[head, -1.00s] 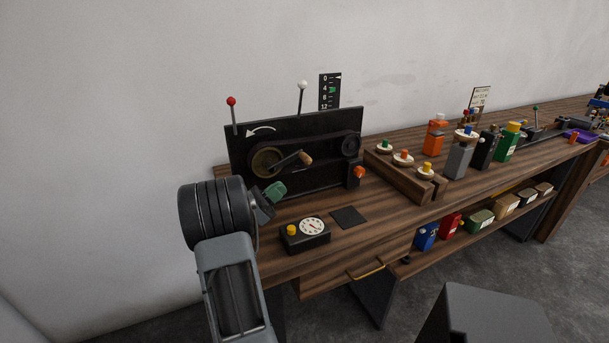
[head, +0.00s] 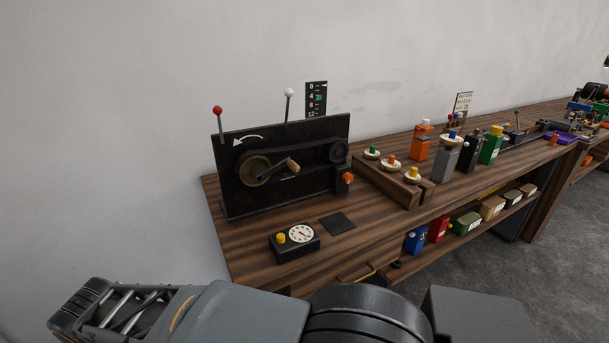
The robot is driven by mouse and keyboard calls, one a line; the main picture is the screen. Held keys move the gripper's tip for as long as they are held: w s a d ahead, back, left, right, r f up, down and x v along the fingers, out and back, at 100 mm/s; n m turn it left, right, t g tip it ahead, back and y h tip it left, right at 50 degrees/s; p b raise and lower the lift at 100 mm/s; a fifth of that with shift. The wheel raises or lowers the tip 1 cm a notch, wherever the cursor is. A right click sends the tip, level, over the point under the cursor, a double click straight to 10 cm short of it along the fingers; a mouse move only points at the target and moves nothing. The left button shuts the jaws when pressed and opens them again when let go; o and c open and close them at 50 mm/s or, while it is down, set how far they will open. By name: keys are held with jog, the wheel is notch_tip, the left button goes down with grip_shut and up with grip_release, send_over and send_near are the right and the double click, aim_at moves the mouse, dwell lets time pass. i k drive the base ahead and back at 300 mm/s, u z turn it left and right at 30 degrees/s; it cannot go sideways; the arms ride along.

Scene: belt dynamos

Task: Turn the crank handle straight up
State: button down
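The crank handle is a short tan wooden grip (head: 293,166) at the end of a dark crank arm (head: 277,174). The arm runs from a brass-coloured wheel (head: 256,170) on the upright black panel (head: 225,192), and it points right and slightly up. A belt runs from this wheel to a smaller dark pulley (head: 338,151) at the right. A white curved arrow (head: 248,140) above the wheel has its head at the left. My gripper is not in view. Only links of my arm show, low in the picture and clear of the crank.
Red-knobbed (head: 218,111) and white-knobbed (head: 289,93) levers rise above the panel, beside a numbered scale (head: 316,99). In front are a dial box (head: 294,242) with a yellow button, a dark square (head: 338,223) and an orange knob (head: 348,178). Several bottles stand right on the wooden bench (head: 240,232).

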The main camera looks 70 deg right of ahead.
aim_at(256, 170)
jog(key=u, duration=1.25)
jog(key=k, duration=1.4)
jog(key=z, duration=1.85)
